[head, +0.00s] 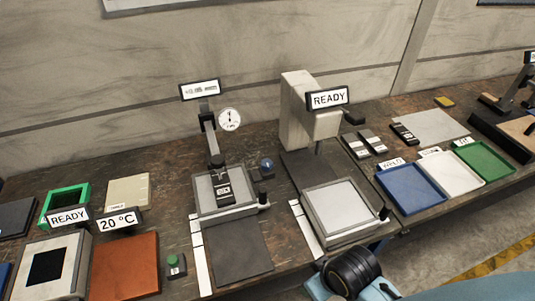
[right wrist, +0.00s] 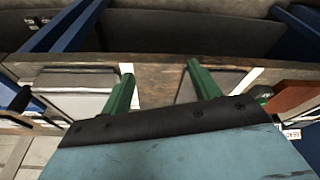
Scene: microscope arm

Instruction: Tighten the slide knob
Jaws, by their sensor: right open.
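A stand with a thin upright arm (head: 209,135), a round white dial (head: 229,120) and a black block (head: 222,192) over a grey plate stands mid-left on the bench. A small black knob (head: 263,198) is at its right side. A blue ball knob (head: 267,164) stands behind it. I cannot tell which knob is the slide knob. My right gripper (right wrist: 160,66) has two green fingers spread apart with nothing between them. The bench edge shows beyond them in the right wrist view. In the head view, only part of my right arm shows at the bottom; my left gripper is out of view.
A white machine (head: 309,106) labelled READY has a grey tray (head: 343,236) in front. Blue (head: 411,210), white and green trays lie right. A brown-orange pad (head: 124,266) and green-rimmed box (head: 65,188) lie left. A dark mat (head: 238,267) lies in front of the stand.

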